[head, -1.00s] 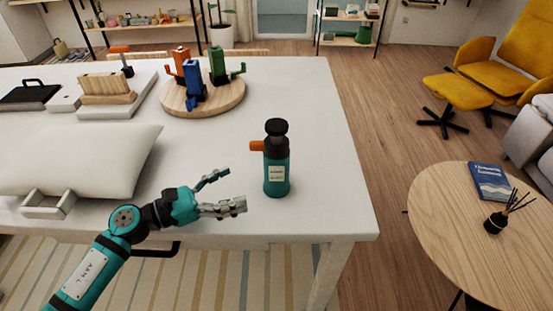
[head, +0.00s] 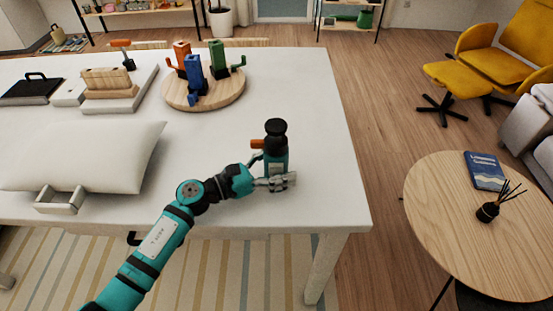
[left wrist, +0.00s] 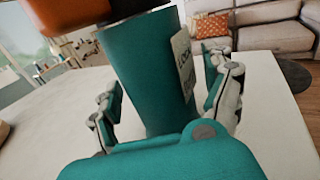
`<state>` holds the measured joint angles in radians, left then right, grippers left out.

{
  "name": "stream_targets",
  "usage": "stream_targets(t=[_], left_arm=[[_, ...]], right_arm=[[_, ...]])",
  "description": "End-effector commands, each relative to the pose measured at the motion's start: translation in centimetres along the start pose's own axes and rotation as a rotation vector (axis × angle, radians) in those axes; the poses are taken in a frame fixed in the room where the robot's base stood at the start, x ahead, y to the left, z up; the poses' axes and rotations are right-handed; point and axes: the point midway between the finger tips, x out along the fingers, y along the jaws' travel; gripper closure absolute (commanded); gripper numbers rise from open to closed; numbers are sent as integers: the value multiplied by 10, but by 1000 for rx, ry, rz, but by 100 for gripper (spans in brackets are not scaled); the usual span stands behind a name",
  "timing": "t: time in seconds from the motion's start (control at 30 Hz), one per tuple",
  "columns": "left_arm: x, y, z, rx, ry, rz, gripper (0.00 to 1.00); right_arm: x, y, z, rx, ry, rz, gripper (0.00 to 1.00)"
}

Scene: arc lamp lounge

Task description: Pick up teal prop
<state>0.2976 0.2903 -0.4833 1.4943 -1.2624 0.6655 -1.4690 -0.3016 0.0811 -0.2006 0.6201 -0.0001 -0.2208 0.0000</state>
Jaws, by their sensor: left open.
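The teal prop (head: 275,143) is a bottle-like cylinder with a black top, an orange side piece and a pale label. It stands upright on the white table (head: 320,110) near its right end. My left gripper (head: 273,176) is open at the prop, with one finger across its front and the other at its left side in the head view. In the left wrist view the prop's teal body (left wrist: 148,75) stands between the two spread fingers (left wrist: 165,110). I cannot tell whether they touch it. My right gripper is not in view.
A round wooden board (head: 230,97) holds orange, blue and green props behind. A round wooden side table (head: 440,215) stands to the right. The table is clear right of the prop.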

Motion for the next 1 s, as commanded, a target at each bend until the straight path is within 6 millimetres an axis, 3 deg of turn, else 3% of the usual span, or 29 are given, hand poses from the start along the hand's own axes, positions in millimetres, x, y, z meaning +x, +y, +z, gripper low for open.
stream_targets(t=[0.13, 0.77, 1.0], left_arm=[[0, 0, -1, 0, 0, 0, 17], [-1, 0, 0, 0, 0, 0, 100], [-1, 0, 0, 0, 0, 1, 100]], right_arm=[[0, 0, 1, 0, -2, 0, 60], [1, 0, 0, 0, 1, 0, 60], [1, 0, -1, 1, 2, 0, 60]])
